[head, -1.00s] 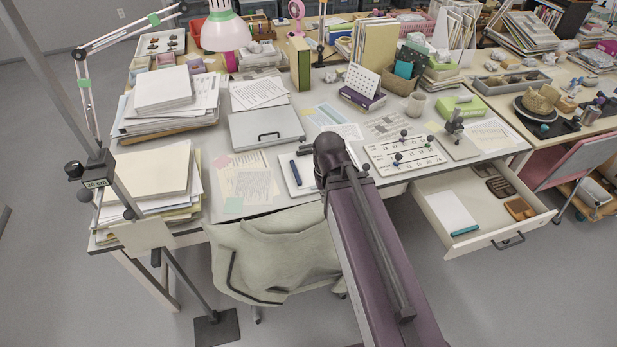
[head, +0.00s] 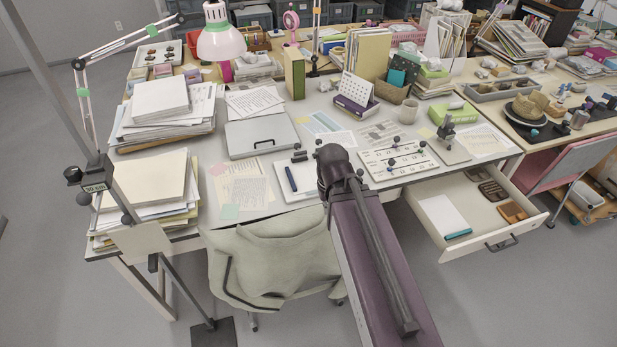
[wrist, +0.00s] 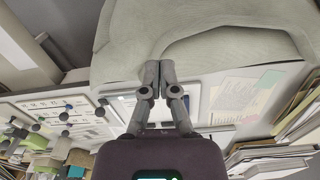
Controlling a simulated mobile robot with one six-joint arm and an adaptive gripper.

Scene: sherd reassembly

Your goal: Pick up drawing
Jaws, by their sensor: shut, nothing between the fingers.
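I cannot tell for sure which sheet is the drawing. A pale bluish sheet (head: 322,124) lies flat at the back middle of the desk. Overlapping cream and white sheets (head: 240,188) with pink and green notes lie at the front left; they also show in the wrist view (wrist: 238,92). A white board (head: 296,180) with a dark pen lies right of them. My gripper (wrist: 157,78) is shut and empty, its fingertips together, in front of the chair in the wrist view. In the head view my arm hides it.
A chair with a pale cover (head: 275,265) stands at the desk front. An open drawer (head: 468,245) juts out at right, holding a white pad (head: 443,215). Paper stacks (head: 150,190) fill the left side. A grey case (head: 262,136), a lamp (head: 220,40) and a sign board (head: 398,160) take up desk room.

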